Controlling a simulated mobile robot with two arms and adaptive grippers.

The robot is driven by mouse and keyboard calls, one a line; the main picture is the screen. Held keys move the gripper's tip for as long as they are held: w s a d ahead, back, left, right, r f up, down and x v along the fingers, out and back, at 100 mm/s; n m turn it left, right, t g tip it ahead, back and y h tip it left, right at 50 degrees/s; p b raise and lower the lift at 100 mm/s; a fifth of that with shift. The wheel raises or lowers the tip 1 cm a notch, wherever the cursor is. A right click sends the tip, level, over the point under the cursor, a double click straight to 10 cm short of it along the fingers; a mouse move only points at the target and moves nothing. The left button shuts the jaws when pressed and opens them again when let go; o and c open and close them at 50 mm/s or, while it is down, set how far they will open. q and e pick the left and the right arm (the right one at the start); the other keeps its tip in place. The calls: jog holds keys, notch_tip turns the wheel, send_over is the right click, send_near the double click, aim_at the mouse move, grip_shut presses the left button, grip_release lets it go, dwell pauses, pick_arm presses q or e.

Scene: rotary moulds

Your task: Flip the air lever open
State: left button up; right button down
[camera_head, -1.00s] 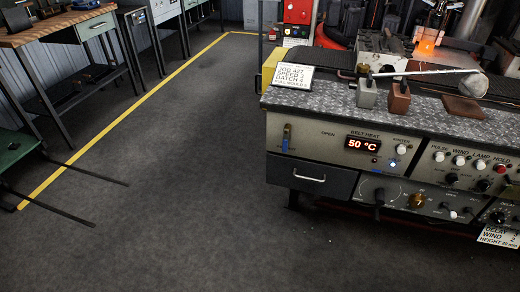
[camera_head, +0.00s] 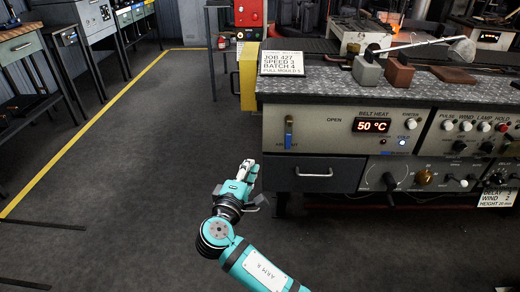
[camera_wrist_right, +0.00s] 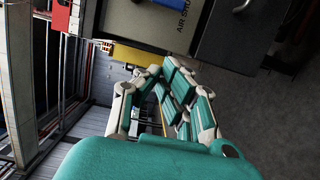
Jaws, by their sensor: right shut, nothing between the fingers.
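The air lever (camera_head: 288,133) is a narrow blue handle on the left part of the grey machine's front panel. My left gripper is not in view.
A grey drawer (camera_head: 312,174) with a handle sits below the lever panel. A belt heat display (camera_head: 371,126) and knobs lie to the right. A job card (camera_head: 282,63) stands on the machine top. The floor to the left is open.

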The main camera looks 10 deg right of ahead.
aim_at(289, 136)
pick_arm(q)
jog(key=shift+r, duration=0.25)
pick_arm(e)
jog(key=shift+r, duration=0.45)
jog(key=b+x, duration=0.1)
jog(key=x, duration=0.9)
jog(key=d, duration=0.1)
jog(key=s+d, duration=0.1)
jog(key=d, duration=0.1)
jog(key=shift+d, duration=0.15)
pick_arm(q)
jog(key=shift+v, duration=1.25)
pick_arm(e)
jog(key=shift+s+d, duration=0.1)
jog(key=shift+d, duration=0.15)
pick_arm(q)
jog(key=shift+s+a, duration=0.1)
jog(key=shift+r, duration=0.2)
pick_arm(e)
jog(key=shift+s+d+f+n, duration=0.15)
jog(key=shift+d+n, duration=0.1)
jog(key=shift+n, duration=0.15)
